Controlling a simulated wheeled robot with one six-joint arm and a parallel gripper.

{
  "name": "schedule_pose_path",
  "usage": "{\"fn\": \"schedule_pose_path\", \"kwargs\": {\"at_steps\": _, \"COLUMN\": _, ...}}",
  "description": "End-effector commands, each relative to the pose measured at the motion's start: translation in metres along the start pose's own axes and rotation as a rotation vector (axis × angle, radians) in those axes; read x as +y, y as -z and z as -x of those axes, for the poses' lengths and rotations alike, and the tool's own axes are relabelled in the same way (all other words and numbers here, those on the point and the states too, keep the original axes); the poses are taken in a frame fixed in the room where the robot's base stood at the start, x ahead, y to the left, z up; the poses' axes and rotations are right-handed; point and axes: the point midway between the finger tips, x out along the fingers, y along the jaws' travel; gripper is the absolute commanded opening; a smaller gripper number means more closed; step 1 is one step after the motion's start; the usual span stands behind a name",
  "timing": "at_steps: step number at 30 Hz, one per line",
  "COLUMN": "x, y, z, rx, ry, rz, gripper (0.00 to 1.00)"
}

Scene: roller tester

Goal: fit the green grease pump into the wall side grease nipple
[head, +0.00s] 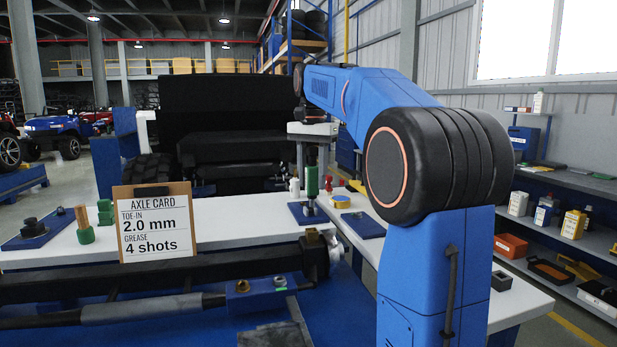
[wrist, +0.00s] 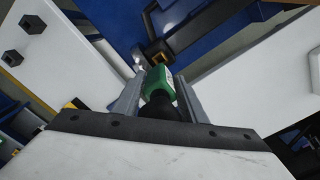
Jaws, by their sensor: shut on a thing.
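The black axle (head: 170,281) lies in front, ending on the right in a hub (head: 317,257) with a brass-coloured piece on top. The wall side grease nipple is too small to make out.
An axle card (head: 154,222) on a clipboard stands before the bench, reading toe-in 2.0 mm, grease 4 shots. Shelves (head: 570,245) line the right wall.

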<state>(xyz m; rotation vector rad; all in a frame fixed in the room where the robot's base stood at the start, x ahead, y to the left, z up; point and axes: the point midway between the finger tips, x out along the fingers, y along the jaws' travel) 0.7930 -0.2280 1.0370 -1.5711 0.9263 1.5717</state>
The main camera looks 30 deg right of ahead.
Motion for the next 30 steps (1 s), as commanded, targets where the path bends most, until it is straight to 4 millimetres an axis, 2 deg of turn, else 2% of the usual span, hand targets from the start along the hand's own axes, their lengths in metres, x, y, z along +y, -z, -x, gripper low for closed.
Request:
{"fn": "schedule_pose_path", "kwargs": {"at_steps": 14, "x": 0.000, "y": 0.000, "z": -0.002, "rx": 0.000, "ry": 0.000, "rz": 0.001, "gripper": 0.00}}
{"fn": "schedule_pose_path", "kwargs": {"at_steps": 30, "x": 0.000, "y": 0.000, "z": -0.041, "rx": -0.001, "ry": -0.001, "rz": 0.001, "gripper": 0.00}}
